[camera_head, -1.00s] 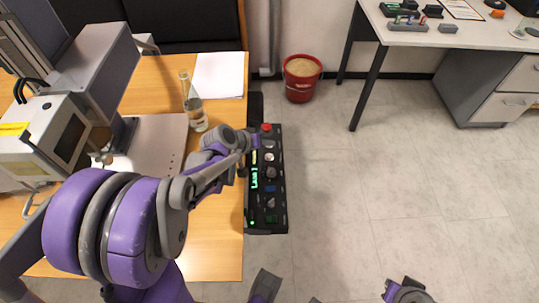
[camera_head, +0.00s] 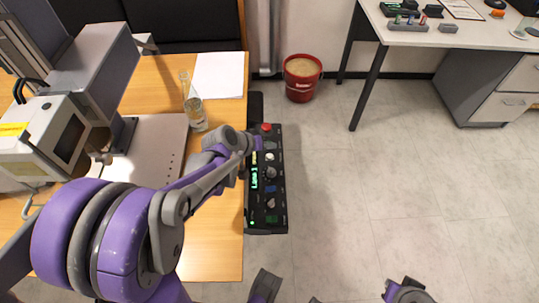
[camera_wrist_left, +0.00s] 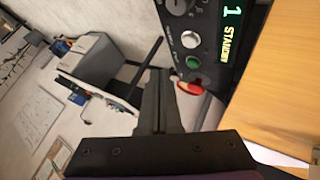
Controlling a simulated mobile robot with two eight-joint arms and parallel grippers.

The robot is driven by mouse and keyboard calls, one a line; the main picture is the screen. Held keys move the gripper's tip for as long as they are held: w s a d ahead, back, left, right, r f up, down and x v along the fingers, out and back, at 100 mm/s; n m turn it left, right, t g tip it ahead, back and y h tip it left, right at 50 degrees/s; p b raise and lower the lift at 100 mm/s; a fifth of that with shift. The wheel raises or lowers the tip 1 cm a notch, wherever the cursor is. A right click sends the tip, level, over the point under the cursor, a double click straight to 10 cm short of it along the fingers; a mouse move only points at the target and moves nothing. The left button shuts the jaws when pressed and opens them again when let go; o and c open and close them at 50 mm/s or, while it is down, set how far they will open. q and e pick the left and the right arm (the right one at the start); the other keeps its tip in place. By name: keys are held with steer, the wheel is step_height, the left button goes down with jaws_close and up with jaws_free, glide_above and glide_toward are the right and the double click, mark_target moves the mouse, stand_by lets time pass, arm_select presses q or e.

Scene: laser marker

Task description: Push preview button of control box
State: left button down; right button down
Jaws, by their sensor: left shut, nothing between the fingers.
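The control box (camera_head: 281,215) is long and black and sits along the right edge of the wooden table. It carries a lit green display (camera_head: 254,177), a red knob (camera_head: 266,127) at the far end, and several buttons and knobs. In the left wrist view, a silver button (camera_wrist_left: 190,38) and a green button (camera_wrist_left: 193,62) show beside the display reading STANDBY; the small labels are too blurred to read. My left gripper (camera_head: 257,143) is shut and empty over the box's far end, its fingers partly hidden by the wrist. Contact cannot be told.
A glass flask (camera_head: 195,112) stands on the table (camera_head: 215,215) left of my wrist, near white paper (camera_head: 218,75). A grey machine (camera_head: 50,140) is at the left. A red bucket (camera_head: 302,88) stands on the floor, which is clear to the right of the box.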

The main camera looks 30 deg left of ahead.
arm_select(q)
steer(key=s+d+r+m+g+y, duration=0.1)
steer(key=s+d, duration=0.3)
steer(key=s, duration=0.6)
steer(key=s+d+m+g+y, duration=0.1)
steer(key=s+d+m, duration=0.3)
steer(key=s, duration=0.7)
steer(key=shift+d+r+g+y, duration=0.3)
steer(key=shift+d+r+g, duration=0.1)
steer(key=shift+d+g, duration=0.35)
steer(key=shift+s+a, duration=0.15)
